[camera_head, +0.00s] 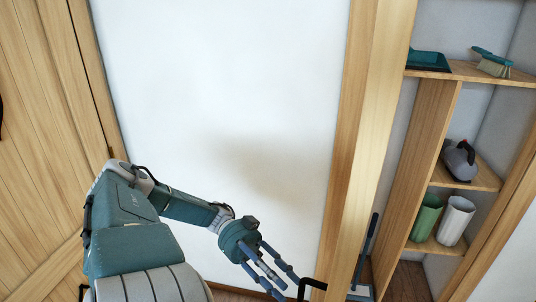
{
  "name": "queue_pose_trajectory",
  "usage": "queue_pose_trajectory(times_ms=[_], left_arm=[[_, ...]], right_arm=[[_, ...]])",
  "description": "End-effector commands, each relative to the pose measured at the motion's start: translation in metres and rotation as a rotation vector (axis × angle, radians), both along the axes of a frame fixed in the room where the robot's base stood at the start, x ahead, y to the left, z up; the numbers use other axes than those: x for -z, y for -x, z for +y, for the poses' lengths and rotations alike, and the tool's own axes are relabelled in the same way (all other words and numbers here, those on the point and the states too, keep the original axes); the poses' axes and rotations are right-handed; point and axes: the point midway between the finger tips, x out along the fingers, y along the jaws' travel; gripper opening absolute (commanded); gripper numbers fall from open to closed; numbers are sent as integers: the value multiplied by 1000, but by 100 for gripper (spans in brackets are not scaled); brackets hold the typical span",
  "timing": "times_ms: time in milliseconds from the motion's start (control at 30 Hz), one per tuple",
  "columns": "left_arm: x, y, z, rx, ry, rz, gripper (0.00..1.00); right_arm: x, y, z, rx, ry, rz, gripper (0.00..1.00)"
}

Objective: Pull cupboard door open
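The cupboard (432,135) stands at the right with its shelved inside in plain view. A tall wooden panel or post (375,130) runs along its left side; I cannot tell for sure whether this is the door seen nearly edge-on. A black handle (312,284) shows at the bottom, by the lower left edge of that wood. My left gripper (281,282) is just left of the handle, apart from it as far as I can see. Its fingers are spread and hold nothing. My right gripper is out of view.
A white wall (220,90) lies behind my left arm. A plank wooden door (40,130) is at the far left. The shelves hold a teal dustpan (428,61), a brush (492,64), a grey jug (459,161), and green (426,218) and white (456,221) containers.

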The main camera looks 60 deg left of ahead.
Motion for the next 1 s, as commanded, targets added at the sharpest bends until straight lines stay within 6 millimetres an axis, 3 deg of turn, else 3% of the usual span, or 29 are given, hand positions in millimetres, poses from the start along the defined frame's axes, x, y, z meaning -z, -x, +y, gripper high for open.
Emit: queue_pose_trajectory(times_ms=[200,400,1000], left_arm=[[0,5,42,-4,0,-2,34],[0,7,59,-2,0,-2,34],[0,9,63,0,1,0,34]], right_arm=[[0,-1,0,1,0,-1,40],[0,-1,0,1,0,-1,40],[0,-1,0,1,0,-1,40]])
